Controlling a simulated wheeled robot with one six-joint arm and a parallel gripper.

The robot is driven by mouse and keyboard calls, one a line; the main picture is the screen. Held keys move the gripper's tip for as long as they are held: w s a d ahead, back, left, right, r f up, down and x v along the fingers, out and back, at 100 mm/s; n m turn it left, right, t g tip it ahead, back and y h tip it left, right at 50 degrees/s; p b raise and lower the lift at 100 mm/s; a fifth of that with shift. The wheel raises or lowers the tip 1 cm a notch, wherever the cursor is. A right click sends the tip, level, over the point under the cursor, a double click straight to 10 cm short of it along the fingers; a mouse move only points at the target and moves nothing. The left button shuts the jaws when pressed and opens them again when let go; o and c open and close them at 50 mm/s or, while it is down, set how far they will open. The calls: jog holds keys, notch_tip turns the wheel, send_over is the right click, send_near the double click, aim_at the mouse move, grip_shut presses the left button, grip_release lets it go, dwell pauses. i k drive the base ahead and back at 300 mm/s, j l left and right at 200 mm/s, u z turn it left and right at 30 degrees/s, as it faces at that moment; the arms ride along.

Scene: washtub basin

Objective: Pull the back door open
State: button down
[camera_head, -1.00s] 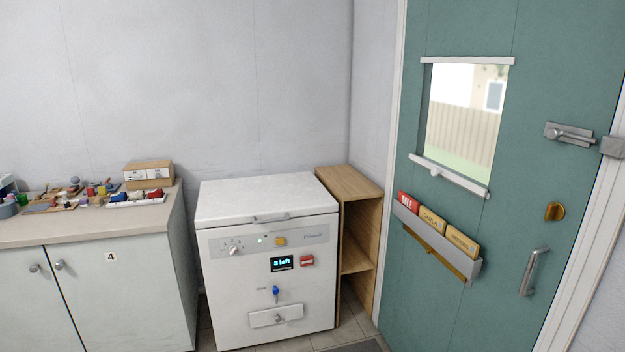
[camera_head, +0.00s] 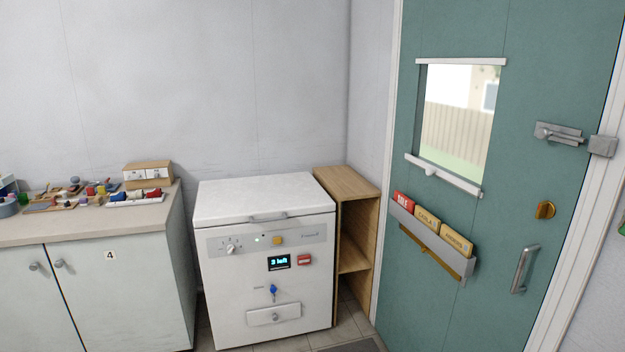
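The green back door (camera_head: 505,235) stands on the right in the head view, and it looks shut in its white frame (camera_head: 585,235). A silver pull handle (camera_head: 525,269) is low on its right side. A brass turn knob (camera_head: 545,210) sits above the handle. Higher up is a silver slide bolt (camera_head: 558,134), with its grey keeper (camera_head: 602,146) on the frame; I cannot tell for sure whether the bolt is drawn. The door has a small window (camera_head: 457,122) and a rack (camera_head: 432,238) holding books or folders. My gripper is not in view.
A white chest appliance (camera_head: 265,262) with a small display stands left of the door. A wooden shelf unit (camera_head: 347,180) fills the corner between them. A cabinet (camera_head: 125,285) with cluttered small items is at left. A dark mat (camera_head: 357,346) lies before the door.

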aim_at(557, 59)
jog(key=k, duration=0.1)
jog(key=i+l+z, duration=0.1)
jog(key=i, duration=0.35)
jog(key=i+l+z, duration=0.1)
jog(key=i, duration=0.35)
